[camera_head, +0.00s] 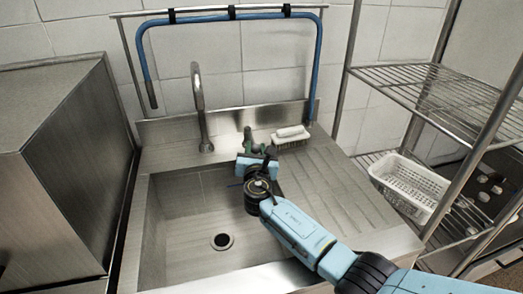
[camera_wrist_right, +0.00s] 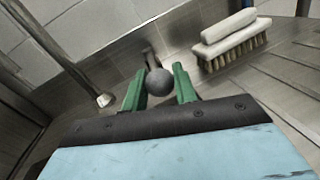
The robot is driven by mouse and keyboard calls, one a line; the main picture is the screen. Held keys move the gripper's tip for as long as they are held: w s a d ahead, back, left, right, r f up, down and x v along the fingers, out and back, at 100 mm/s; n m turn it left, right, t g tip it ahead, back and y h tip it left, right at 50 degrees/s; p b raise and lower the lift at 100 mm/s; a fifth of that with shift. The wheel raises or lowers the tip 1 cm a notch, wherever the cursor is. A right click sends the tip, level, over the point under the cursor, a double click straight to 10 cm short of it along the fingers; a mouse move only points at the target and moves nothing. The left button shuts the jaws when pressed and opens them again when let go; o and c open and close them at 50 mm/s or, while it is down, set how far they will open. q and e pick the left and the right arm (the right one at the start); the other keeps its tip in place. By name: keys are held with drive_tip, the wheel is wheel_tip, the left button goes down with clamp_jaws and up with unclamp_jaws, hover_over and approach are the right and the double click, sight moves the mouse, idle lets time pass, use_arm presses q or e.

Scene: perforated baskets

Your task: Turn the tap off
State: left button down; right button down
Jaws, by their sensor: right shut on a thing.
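The metal tap (camera_head: 200,110) has a tall curved spout that rises behind the sink basin (camera_head: 160,230). My right gripper (camera_head: 254,146) reaches over the basin to the back ledge, right of the spout. In the right wrist view its green fingers (camera_wrist_right: 159,91) stand on either side of a round grey knob (camera_wrist_right: 158,81), which looks like the tap's handle, and are shut on it. A thin stem shows behind the knob, near the back wall. In the head view the gripper hides the knob. I see no clear water stream. My left gripper is out of view.
A white scrubbing brush (camera_head: 291,134) lies on the back ledge just right of my right gripper. A blue hose (camera_head: 318,60) hangs on the wall frame. A wire rack (camera_head: 430,90) with a white perforated basket (camera_head: 410,183) stands at the right. A steel cabinet (camera_head: 70,180) stands left.

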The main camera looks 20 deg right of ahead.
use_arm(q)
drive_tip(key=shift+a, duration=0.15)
use_arm(e)
drive_tip(key=shift+a, duration=0.1)
drive_tip(key=c, duration=1.4)
unclamp_jaws()
drive_tip(key=shift+c, duration=0.2)
